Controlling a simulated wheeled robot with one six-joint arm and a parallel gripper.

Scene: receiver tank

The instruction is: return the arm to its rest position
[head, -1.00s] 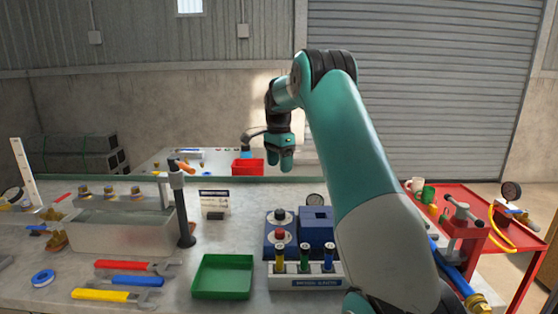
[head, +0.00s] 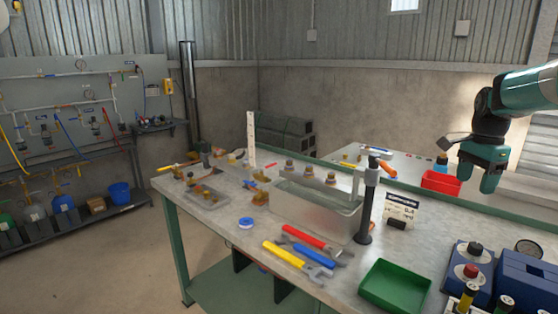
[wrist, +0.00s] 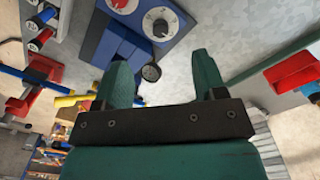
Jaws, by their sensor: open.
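My gripper (head: 483,172) is at the right of the head view, raised above the bench with its fingers pointing down. My teal arm enters from the right edge. In the wrist view my gripper (wrist: 165,85) shows two teal fingers spread apart with nothing between them. The blue box with knobs (wrist: 125,30) lies beyond the fingertips in that view. My gripper touches nothing that I can see.
The bench (head: 215,235) holds a clear tank (head: 310,212), a black post (head: 367,205), a green tray (head: 395,287), wrenches (head: 300,250) and a blue control box (head: 510,275). A red bin (head: 440,182) stands behind. Open floor (head: 90,270) lies at the left.

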